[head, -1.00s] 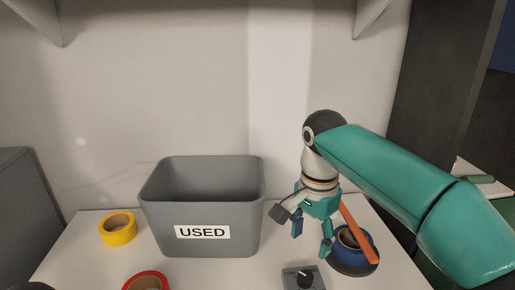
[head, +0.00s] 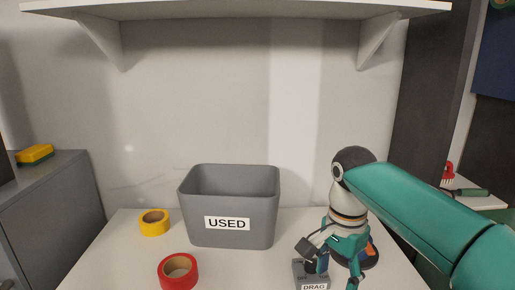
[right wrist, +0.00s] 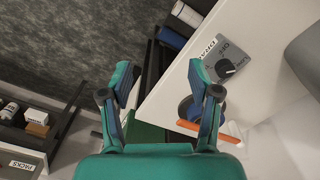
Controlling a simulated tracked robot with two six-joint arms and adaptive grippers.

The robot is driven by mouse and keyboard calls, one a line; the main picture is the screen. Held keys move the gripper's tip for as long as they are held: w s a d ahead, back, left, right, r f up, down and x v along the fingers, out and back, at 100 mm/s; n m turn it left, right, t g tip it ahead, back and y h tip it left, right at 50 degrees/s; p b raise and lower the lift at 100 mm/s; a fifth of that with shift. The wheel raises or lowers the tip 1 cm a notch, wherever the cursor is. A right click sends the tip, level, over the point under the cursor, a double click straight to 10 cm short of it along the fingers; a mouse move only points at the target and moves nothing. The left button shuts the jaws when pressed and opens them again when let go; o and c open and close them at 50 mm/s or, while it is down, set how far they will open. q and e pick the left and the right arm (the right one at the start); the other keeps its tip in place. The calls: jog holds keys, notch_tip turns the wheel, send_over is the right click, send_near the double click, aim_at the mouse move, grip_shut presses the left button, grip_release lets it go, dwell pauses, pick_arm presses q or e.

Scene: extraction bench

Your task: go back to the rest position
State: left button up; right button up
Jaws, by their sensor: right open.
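My right gripper (head: 338,272) is low at the right end of the bench in the head view, partly in front of the grey DRAG box (head: 314,287). In the right wrist view its two fingers (right wrist: 157,80) stand apart with nothing between them. That view shows the DRAG box with its dark knob (right wrist: 226,68) just beyond the right finger. A dark round item with an orange bar (right wrist: 232,139) lies beside that finger, partly hidden by it. My left gripper is in neither view.
A grey USED bin (head: 228,240) stands mid-bench. A yellow tape roll (head: 154,231) and a red tape roll (head: 178,284) lie left of it. A shelf (head: 240,10) hangs above.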

jog(key=s+d+f+g, duration=0.2)
jog(key=s+f+g, duration=0.1)
jog(key=f, duration=0.9)
jog(key=s+d+f+g, duration=0.2)
jog(key=s+f, duration=0.1)
jog(key=f, duration=0.8)
jog(key=s+a+f+n+t+y, duration=0.1)
jog(key=s+a+f+n+y, duration=0.2)
jog(key=s+f, duration=0.65)
jog(key=s+a+f+n+t+y, duration=0.1)
jog(key=s+a+f+n, duration=0.3)
jog(key=s+f, duration=0.5)
jog(key=w+t, duration=0.1)
jog(key=w+f+n+t, duration=0.1)
jog(key=w, duration=0.1)
jog(key=w+t+p, duration=0.1)
jog(key=w, duration=0.1)
jog(key=shift+w+d+f+n+t, duration=0.1)
jog(key=shift+w+f+n+t, duration=0.1)
jog(key=shift+f+n+t, duration=0.15)
